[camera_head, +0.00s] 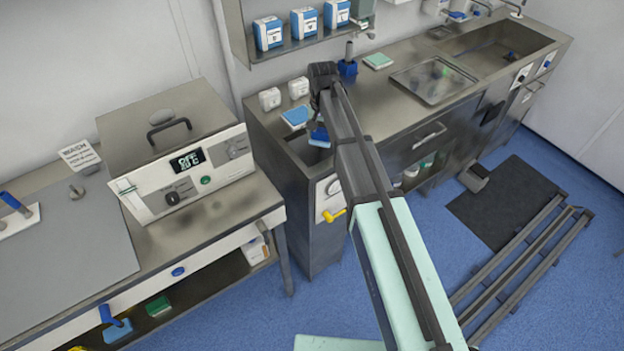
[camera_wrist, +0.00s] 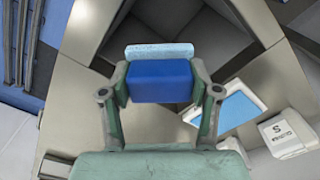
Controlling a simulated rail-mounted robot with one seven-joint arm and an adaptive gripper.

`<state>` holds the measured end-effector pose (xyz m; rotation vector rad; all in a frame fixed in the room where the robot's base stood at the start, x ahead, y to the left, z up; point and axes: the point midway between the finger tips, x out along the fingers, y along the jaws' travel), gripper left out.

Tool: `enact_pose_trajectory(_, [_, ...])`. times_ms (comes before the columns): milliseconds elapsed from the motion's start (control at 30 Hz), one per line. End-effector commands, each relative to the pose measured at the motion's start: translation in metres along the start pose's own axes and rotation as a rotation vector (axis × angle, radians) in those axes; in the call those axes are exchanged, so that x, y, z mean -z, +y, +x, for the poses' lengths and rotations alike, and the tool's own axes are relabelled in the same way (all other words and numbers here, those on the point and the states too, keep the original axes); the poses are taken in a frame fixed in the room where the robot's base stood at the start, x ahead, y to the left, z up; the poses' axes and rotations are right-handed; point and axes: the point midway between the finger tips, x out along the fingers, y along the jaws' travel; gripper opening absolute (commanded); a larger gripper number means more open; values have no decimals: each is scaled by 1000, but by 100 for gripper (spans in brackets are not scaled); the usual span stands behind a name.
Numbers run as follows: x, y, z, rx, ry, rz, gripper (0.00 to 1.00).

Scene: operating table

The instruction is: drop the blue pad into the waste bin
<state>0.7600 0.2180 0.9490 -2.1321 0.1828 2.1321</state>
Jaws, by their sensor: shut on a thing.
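My gripper (camera_wrist: 160,84) is shut on the blue pad (camera_wrist: 160,88), with one finger on each side of it. The pad has a deep blue face and a pale, light-blue edge strip. It also shows, small and partly covered by my arm, in the head view (camera_head: 319,137). The waste bin is a square opening with grey metal walls, let into the counter end; its rim shows in the wrist view (camera_wrist: 90,100). In the head view the opening (camera_head: 302,150) is partly hidden by my arm. The pad appears over the opening; its height above the rim is hard to judge.
A blue-and-white flat item (camera_head: 296,116) lies on the counter beside the opening. Two small white boxes (camera_head: 270,98) stand behind it. A blue holder (camera_head: 347,68) and a metal tray (camera_head: 433,80) are further right. A steel bath unit (camera_head: 180,160) stands left.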

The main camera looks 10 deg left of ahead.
Motion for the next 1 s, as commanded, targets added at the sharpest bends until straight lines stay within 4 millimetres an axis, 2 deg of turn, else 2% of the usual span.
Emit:
enact_pose_trajectory(433, [-1, 0, 47, 0, -1, -3, 24])
enact_pose_trajectory(600, [-1, 0, 53, 0, 0, -3, 24])
enact_pose_trajectory(867, [-1, 0, 53, 0, 0, -3, 24])
enact_pose_trajectory(900, [-1, 0, 53, 0, 0, -3, 76])
enact_pose_trajectory(933, [-1, 0, 53, 0, 0, -3, 86])
enact_pose_trajectory(967, [-1, 0, 53, 0, 0, -3, 91])
enact_pose_trajectory(1000, [-1, 0, 53, 0, 0, -3, 91])
